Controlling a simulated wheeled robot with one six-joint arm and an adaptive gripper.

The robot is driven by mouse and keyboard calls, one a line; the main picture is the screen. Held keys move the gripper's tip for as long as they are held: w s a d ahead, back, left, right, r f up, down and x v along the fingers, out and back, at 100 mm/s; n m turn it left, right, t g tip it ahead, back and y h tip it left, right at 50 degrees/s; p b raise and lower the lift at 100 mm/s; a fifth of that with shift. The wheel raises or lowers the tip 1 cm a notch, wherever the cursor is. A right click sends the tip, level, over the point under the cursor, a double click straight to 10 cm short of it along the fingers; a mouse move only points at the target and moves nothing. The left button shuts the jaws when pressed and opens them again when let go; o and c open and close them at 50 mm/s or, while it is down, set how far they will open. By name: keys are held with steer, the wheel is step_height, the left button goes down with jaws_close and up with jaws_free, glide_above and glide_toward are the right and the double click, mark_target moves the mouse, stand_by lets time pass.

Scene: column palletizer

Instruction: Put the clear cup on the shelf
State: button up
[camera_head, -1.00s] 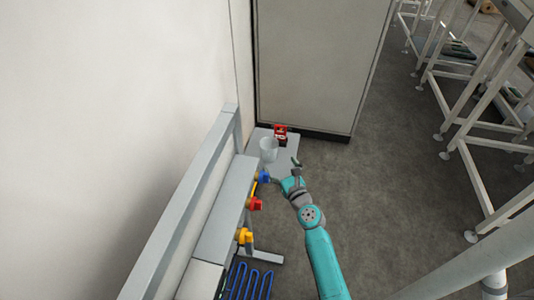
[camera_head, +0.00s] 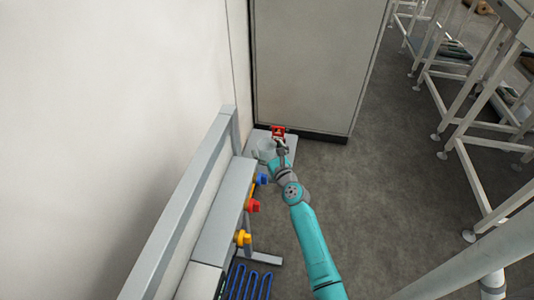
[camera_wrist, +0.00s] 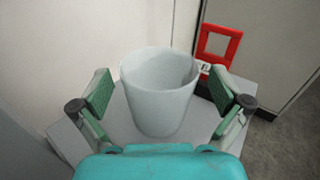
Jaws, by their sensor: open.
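The clear cup (camera_wrist: 160,100) stands upright on a small grey surface (camera_wrist: 68,138) in the wrist view. It is translucent and pale. My gripper (camera_wrist: 166,92) is open, with one green finger pad on the left of the cup and one on the right. Gaps show between both pads and the cup, so it is not clamped. In the head view the cup (camera_head: 264,147) is partly hidden by my gripper (camera_head: 277,149). I cannot tell for sure which surface is the task's shelf.
A red framed item (camera_wrist: 219,44) stands just behind and right of the cup; it also shows in the head view (camera_head: 278,131). A large grey cabinet (camera_head: 315,65) rises behind. A grey rail with blue, red and yellow knobs (camera_head: 253,205) lies to the left. Open floor (camera_head: 385,210) is on the right.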

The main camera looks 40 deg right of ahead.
steer(key=c, duration=1.2)
steer(key=shift+r, duration=0.2)
